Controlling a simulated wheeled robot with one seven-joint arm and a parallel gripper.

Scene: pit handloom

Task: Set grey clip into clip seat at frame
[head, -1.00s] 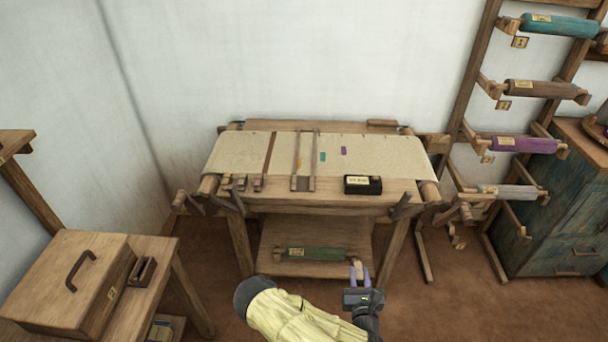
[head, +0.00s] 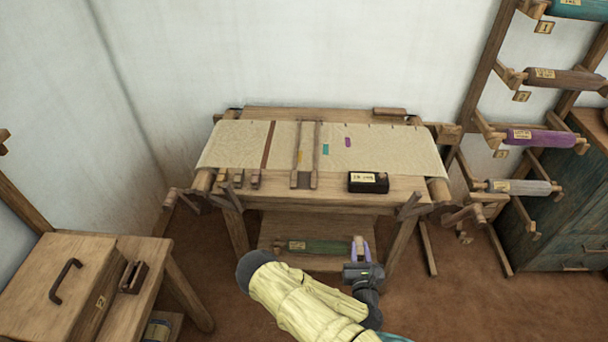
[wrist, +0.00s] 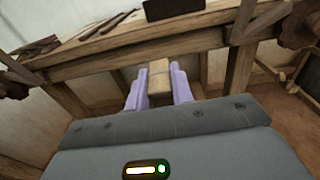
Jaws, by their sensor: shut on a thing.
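My gripper (head: 359,250) has lavender fingers and is shut on a small tan wooden block (wrist: 159,72), which sticks up between the fingertips. A thin grey band crosses it, so it may be the grey clip; its colour is mostly tan. The gripper is in front of the loom frame (head: 340,190), below its front beam and apart from it. In the wrist view the beam lies ahead and above. Three small wooden pieces (head: 238,179) sit at the left of the beam. I cannot make out which spot is the clip seat.
A black labelled box (head: 368,183) stands on the beam's right part. Cream cloth (head: 400,150) covers the loom top. A green roll (head: 318,246) lies on the low shelf. A side table with a wooden chest (head: 45,285) is at left, a rack of rolls (head: 520,187) at right.

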